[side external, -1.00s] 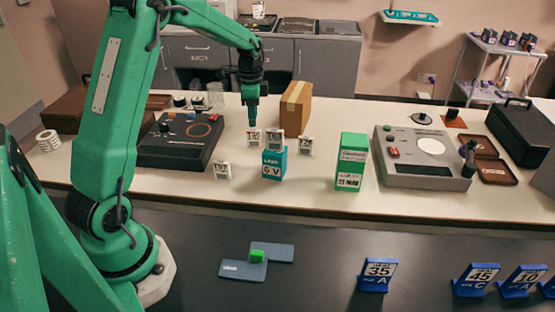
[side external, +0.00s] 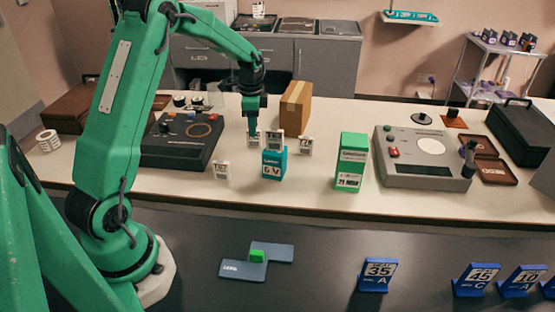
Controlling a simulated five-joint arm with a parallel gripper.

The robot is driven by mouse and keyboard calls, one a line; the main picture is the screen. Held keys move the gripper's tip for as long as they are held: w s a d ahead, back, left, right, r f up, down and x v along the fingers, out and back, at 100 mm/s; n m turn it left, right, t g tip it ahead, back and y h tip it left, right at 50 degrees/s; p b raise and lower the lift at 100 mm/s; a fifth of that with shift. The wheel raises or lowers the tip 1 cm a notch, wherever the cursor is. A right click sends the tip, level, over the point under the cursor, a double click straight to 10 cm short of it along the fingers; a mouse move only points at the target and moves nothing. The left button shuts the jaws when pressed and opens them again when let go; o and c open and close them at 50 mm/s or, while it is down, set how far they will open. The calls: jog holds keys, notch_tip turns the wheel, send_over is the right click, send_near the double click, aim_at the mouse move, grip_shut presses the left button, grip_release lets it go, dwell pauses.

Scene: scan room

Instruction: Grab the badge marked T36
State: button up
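Several small white badges stand on the cream bench: a left one (side external: 254,140), a middle one (side external: 275,142) behind or on a teal box (side external: 273,164), a right one (side external: 305,146), and a front one (side external: 222,171). Their marks are too small to read surely, so I cannot tell which is T36. My gripper (side external: 253,127) points straight down at the left badge, its tips overlapping the badge's top in the picture. I cannot tell whether it touches or holds the badge, or whether the fingers are apart.
A green box (side external: 351,162) and a grey console (side external: 420,160) stand to the right. A dark console (side external: 180,142) stands left, and a cardboard box (side external: 295,107) behind. Blue number stands (side external: 377,276) are at the front.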

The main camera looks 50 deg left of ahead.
aim_at(254, 147)
jog(key=shift+f, duration=2.35)
jog(key=shift+c, duration=0.5)
grip_shut()
